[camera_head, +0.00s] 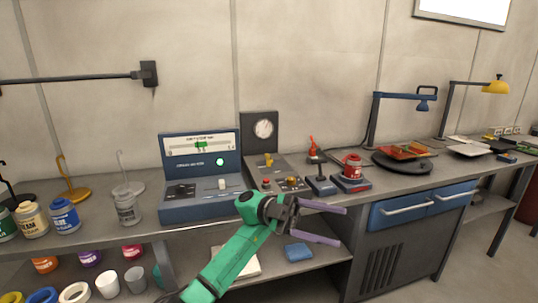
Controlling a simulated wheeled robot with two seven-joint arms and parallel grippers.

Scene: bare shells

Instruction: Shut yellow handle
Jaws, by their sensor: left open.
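A small yellow handle (268,160) stands up on the top of a grey control box (258,176) with a round gauge on its upright back panel. My left gripper (332,224) has purple fingers spread apart and empty. It is in front of the bench, below and to the right of the yellow handle, and apart from it. My green left arm rises from the bottom of the view. My right gripper is not in view.
A blue console (200,176) stands left of the grey box. A red-handled lever (312,148) and a red device (352,168) stand to its right. Paint jars (64,214) line the left.

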